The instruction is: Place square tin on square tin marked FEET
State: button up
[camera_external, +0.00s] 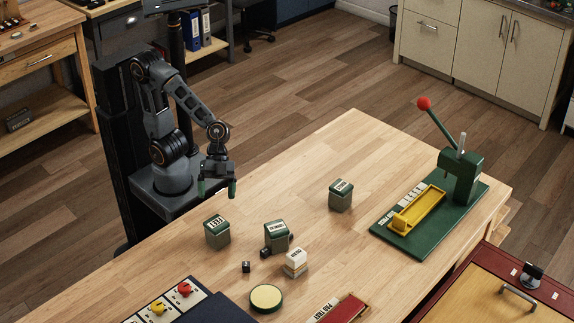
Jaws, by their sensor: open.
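Three dark green square tins with white lid labels stand upright and apart on the wooden table. The left tin (217,232) has a label that seems to read FEET. The middle tin (276,238) has a longer label too small to read surely. The third tin (340,197) stands farther right and back, its label also unclear. My gripper (217,190) is open and empty, pointing down by the table's left edge. In the picture it shows above the left tin, and its fingers touch none of the tins.
Small black blocks (246,267) and a pale labelled block (296,258) lie near the middle tin. A round tin (266,298) and red pad tray (342,309) are in front. A green lever press (462,175) stands right. Table between third tin and press is clear.

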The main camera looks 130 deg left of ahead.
jog(key=s, duration=0.1)
jog(key=s+f+g+y, duration=0.1)
jog(key=s, duration=0.1)
jog(key=s+a+n+g+y, duration=0.1)
jog(key=s, duration=0.1)
jog(key=shift+f, duration=0.2)
jog(key=shift+o, duration=0.4)
jog(key=s+a+n+y, duration=0.1)
jog(key=s+a+y, duration=0.1)
jog(key=s+a+n+y, duration=0.1)
jog(key=s+a+y, duration=0.1)
jog(key=shift+f+n+g, duration=0.2)
jog(key=shift+n+g, duration=0.2)
jog(key=shift+a, duration=0.2)
jog(key=shift+r, duration=0.1)
